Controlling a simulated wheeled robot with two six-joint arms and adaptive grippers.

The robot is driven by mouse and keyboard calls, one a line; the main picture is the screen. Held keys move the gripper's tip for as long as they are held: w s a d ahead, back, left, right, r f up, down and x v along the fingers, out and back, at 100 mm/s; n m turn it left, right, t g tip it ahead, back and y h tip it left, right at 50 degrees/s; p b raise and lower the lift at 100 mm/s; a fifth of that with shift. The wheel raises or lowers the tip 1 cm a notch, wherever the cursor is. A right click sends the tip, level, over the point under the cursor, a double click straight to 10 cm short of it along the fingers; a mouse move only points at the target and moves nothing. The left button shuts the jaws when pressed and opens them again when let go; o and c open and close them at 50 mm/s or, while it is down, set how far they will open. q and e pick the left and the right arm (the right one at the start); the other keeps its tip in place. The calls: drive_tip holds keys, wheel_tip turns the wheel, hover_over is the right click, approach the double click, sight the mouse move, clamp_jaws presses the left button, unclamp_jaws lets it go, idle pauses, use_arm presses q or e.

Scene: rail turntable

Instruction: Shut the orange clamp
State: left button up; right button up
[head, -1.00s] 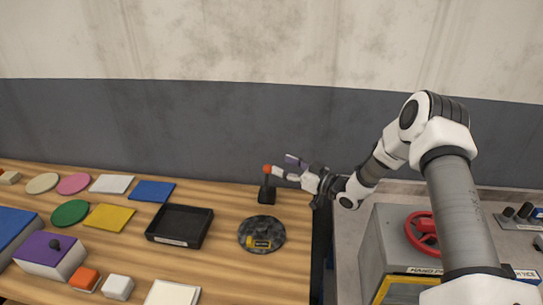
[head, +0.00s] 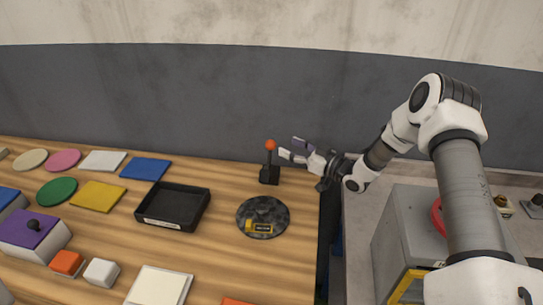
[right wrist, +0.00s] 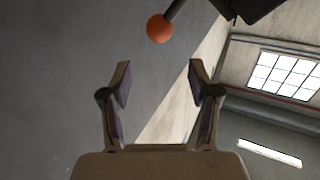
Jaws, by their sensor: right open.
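The orange clamp shows as an upright black lever with an orange ball knob (head: 271,145) on a small black base (head: 269,176), near the back right of the wooden table. My right gripper (head: 291,148) is open and empty, just right of the knob and apart from it. In the right wrist view the knob (right wrist: 159,28) lies beyond the open fingertips (right wrist: 158,75), near the top edge, with part of the dark lever beside it. My left gripper is not in view.
A dark round turntable (head: 276,212) with a yellow-marked piece (head: 259,227) sits in front of the clamp. A black tray (head: 172,207) lies to its left, with coloured plates beyond. A grey cabinet (head: 405,225) stands right of the table.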

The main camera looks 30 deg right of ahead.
sight(275, 147)
drive_tip(key=w+a, duration=0.1)
drive_tip(key=w, duration=0.1)
drive_tip(key=w+a+f, duration=0.1)
drive_tip(key=w, duration=0.1)
drive_tip(key=w+a+f, duration=0.1)
drive_tip(key=w, duration=0.2)
drive_tip(key=shift+a+f, duration=0.15)
drive_tip(key=shift+a, duration=0.05)
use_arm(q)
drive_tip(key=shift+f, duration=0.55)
use_arm(e)
clamp_jaws()
